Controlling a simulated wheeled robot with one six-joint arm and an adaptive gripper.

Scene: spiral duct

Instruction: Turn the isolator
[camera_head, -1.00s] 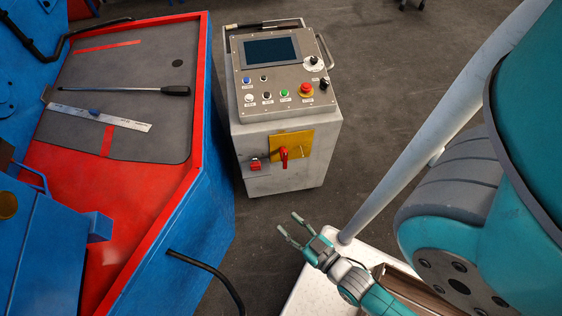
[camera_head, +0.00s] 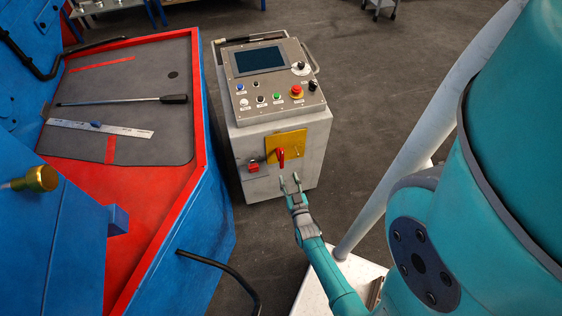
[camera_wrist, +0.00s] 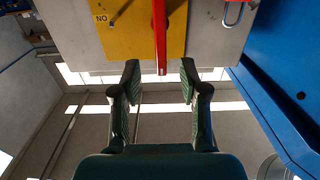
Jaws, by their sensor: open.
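The isolator is a red handle (camera_head: 281,156) on a yellow plate (camera_head: 297,143) on the front of a grey control cabinet. In the wrist view the red handle (camera_wrist: 160,40) hangs down over the yellow plate (camera_wrist: 125,35), its lower tip just above and between my fingertips. My gripper (camera_head: 290,183) is open and empty, just below the handle in the head view. In the wrist view the fingers of my gripper (camera_wrist: 160,80) stand apart on either side of the handle's line, and neither finger touches it.
The grey cabinet (camera_head: 238,155) carries a sloped panel with a screen (camera_head: 259,57), several buttons and a red emergency stop (camera_head: 296,91). A red padlock-like part (camera_head: 253,167) sits left of the plate. A blue and red machine (camera_head: 165,240) stands close on the left.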

